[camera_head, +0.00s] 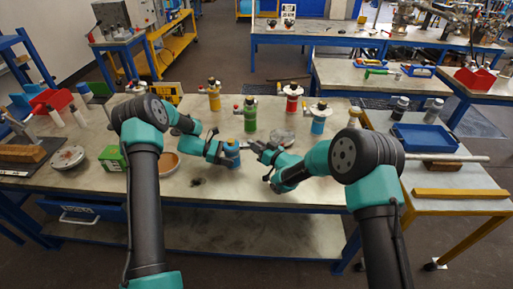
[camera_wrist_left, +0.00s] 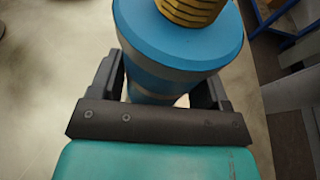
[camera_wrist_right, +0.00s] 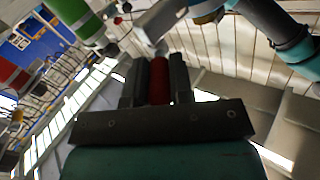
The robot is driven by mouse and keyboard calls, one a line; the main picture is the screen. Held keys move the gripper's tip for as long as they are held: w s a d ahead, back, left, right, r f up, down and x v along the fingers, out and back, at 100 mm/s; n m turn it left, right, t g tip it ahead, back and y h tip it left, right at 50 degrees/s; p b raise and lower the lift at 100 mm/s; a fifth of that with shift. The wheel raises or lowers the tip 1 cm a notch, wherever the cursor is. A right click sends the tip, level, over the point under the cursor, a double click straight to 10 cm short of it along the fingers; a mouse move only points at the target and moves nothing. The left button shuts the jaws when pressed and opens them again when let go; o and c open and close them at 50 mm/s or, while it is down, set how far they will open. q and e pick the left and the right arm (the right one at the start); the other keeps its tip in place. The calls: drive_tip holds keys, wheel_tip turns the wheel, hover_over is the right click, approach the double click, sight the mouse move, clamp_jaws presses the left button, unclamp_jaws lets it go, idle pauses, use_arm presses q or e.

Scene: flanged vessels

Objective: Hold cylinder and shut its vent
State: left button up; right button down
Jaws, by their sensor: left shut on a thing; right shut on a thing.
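A blue cylinder (camera_head: 232,160) is held by my left gripper (camera_head: 226,153) above the middle of the bench. In the left wrist view the blue body (camera_wrist_left: 180,45) sits between the two fingers, with a ribbed brass-coloured neck (camera_wrist_left: 190,10) at its top. My right gripper (camera_head: 258,148) is just right of the cylinder's top, pointing at it. In the right wrist view its fingers are shut on a red cylindrical piece (camera_wrist_right: 159,80), which looks like the vent's handle. How that piece joins the cylinder is hidden.
Yellow (camera_head: 214,100), green (camera_head: 250,118), red (camera_head: 291,104) and second blue (camera_head: 318,124) vessels stand behind my grippers. A round metal dish (camera_head: 283,136) lies near the right gripper. A brown bowl (camera_head: 166,163) and green box (camera_head: 112,159) are at left. The bench's front is mostly clear.

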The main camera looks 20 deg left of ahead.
drive_tip(key=shift+w+d+r+n+g, duration=0.1)
drive_tip(key=shift+w+n+g, duration=0.1)
drive_tip(key=shift+n+g, duration=0.4)
drive_tip(key=shift+g+y, duration=0.3)
drive_tip(key=c, duration=1)
unclamp_jaws()
wheel_tip(320, 180, up, 10)
drive_tip(key=shift+f, duration=0.1)
